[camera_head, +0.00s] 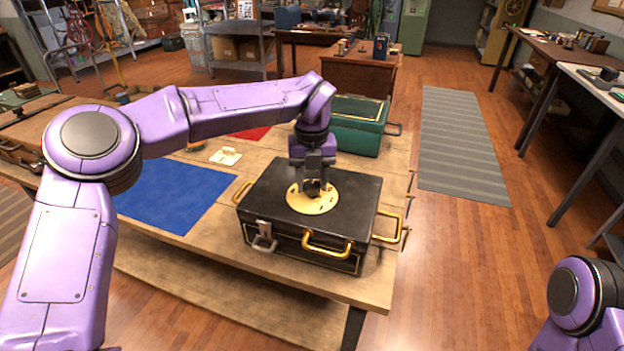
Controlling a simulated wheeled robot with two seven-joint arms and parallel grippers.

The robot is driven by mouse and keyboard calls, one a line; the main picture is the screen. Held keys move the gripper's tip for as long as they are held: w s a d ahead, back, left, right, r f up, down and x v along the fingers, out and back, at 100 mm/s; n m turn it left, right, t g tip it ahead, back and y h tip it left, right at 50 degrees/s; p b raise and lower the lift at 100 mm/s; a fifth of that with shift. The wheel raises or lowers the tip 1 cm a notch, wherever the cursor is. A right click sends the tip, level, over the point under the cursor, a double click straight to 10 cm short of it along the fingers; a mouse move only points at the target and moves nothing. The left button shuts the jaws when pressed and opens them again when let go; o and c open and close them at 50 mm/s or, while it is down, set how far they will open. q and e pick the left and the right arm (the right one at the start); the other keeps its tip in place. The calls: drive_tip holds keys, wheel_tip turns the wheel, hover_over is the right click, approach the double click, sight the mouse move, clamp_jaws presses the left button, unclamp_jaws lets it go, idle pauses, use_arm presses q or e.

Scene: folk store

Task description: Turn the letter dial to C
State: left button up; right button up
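A black case (272,196) with brass handles stands on the wooden table. On its lid is a round, cream-yellow letter dial (300,203) with small dark marks on its rim, too small to read. My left gripper (313,190) points straight down over the middle of the dial, at or just above its centre. The gripper hides the dial's centre, and I cannot tell whether its fingers are shut on a knob there. I cannot tell which letter the dial is set to. My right arm shows only at the lower right corner; its gripper is out of view.
A green box (358,126) stands behind the case on the wooden table (221,237). A blue mat (172,195) and a small cream object (226,156) lie to the left. A brass handle juts past the table's right edge. Open floor lies to the right.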

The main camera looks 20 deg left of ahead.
sight(312, 184)
use_arm(q)
drive_tip(key=o, duration=0.3)
wheel_tip(312, 184, up, 11)
drive_tip(key=shift+f, duration=0.2)
idle(0.3)
